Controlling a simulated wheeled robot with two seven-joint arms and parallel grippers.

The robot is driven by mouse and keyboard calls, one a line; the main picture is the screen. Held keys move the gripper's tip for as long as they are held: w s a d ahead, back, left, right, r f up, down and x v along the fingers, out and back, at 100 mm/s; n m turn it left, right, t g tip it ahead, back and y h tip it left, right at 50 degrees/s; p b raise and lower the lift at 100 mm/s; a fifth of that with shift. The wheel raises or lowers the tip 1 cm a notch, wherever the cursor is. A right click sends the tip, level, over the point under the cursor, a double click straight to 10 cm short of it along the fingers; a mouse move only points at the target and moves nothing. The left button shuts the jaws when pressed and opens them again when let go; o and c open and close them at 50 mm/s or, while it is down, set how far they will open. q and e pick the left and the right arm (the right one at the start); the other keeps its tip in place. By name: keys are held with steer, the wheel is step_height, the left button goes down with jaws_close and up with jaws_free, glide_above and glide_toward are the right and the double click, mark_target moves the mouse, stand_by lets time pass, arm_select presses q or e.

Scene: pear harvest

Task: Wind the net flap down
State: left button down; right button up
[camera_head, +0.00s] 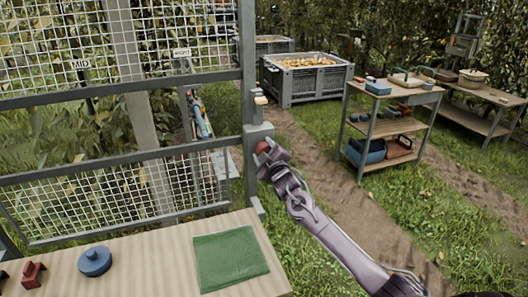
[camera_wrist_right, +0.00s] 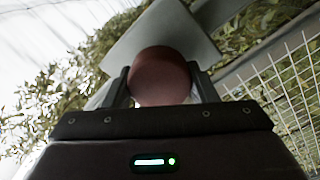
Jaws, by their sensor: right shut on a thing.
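My right gripper (camera_head: 268,155) is shut on a round red-brown knob (camera_head: 262,147) at the grey housing (camera_head: 259,132) on the frame's right post. In the right wrist view the knob (camera_wrist_right: 160,75) sits between the two dark fingers, with a pale grey plate (camera_wrist_right: 125,47) behind it. White wire netting hangs in a grey frame: an upper net (camera_head: 160,50) and a lower net (camera_head: 110,205), with an open band between them. I cannot tell which part is the flap. My left gripper is not in view.
A wooden bench (camera_head: 150,250) in front holds a green cloth (camera_head: 230,258), a blue round object (camera_head: 95,261) and a red piece (camera_head: 33,274). A crate of pears (camera_head: 305,87) and a shelved table (camera_head: 390,127) stand behind on the grass. "MID" and "RIGHT" labels show beyond the net.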

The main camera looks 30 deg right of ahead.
steer(key=shift+d+r, duration=0.1)
steer(key=shift+d, duration=0.05)
steer(key=o, duration=1)
steer(key=shift+c, duration=0.2)
steer(key=shift+s+f, duration=0.1)
steer(key=shift+f, duration=0.1)
steer(key=shift+s, duration=0.3)
steer(key=b+v, duration=0.2)
steer(key=v, duration=0.5)
